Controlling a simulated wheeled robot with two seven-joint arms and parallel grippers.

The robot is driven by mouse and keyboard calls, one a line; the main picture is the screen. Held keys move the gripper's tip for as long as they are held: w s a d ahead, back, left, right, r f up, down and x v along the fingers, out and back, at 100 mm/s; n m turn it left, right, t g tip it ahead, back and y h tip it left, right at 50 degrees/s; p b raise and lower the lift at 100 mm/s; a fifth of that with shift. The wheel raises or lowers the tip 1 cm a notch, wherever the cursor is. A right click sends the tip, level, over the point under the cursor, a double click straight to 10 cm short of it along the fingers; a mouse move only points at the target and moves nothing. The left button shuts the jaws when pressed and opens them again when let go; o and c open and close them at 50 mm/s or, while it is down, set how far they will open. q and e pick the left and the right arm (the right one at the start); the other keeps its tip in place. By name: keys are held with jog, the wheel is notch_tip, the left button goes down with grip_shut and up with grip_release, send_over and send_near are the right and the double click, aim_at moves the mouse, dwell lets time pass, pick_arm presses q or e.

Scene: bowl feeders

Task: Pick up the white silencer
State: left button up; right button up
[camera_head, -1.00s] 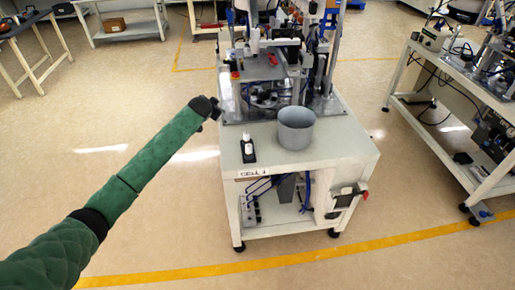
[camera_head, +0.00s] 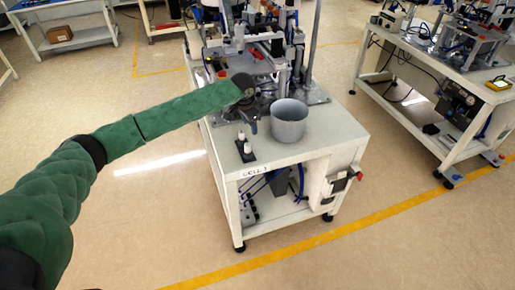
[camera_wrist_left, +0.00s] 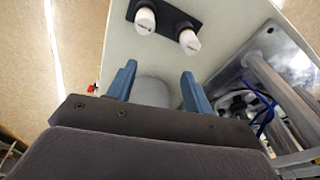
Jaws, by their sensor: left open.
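Two small white silencers stand on a black plate (camera_head: 246,156) at the front left of the bench, one at the back (camera_head: 241,136) and one at the front (camera_head: 247,148). In the left wrist view they show as white capped pieces (camera_wrist_left: 145,20) and (camera_wrist_left: 189,41) on the black plate, beyond the fingertips. My left gripper (camera_head: 254,126) is just beside and above them, its fingers partly blurred into the background. In the wrist view the left gripper (camera_wrist_left: 159,68) has its blue fingers apart with nothing held. My right gripper is not in view.
A grey round bowl (camera_head: 289,121) stands on the white bench (camera_head: 310,147) right of the plate; it also shows behind the fingers in the wrist view (camera_wrist_left: 151,92). Feeder machinery with posts fills the bench's back. Another equipment bench (camera_head: 420,88) stands at the right.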

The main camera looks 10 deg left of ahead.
aim_at(248, 144)
pick_arm(q)
jog(key=s+g, duration=0.1)
jog(key=s, duration=0.2)
jog(key=shift+g, duration=0.4)
jog(key=shift+s+a, duration=0.1)
jog(key=shift+s, duration=0.2)
jog(key=shift+s+f+g+y, duration=0.1)
jog(key=shift+f+g+y, duration=0.15)
jog(key=shift+g+y, duration=0.05)
jog(key=shift+a+f+p, duration=0.1)
jog(key=shift+f+p, duration=0.4)
jog(key=shift+f, duration=0.6)
jog(key=shift+w+f+p, duration=0.15)
jog(key=shift+f+p, duration=0.65)
jog(key=shift+f, duration=0.5)
jog(key=shift+w+f+p, duration=0.15)
jog(key=shift+f+p, duration=0.6)
jog(key=shift+f, duration=0.55)
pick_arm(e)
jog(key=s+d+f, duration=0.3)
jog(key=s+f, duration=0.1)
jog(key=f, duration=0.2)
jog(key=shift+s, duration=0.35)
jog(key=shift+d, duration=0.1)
pick_arm(q)
jog(key=c, duration=1)
grip_shut()
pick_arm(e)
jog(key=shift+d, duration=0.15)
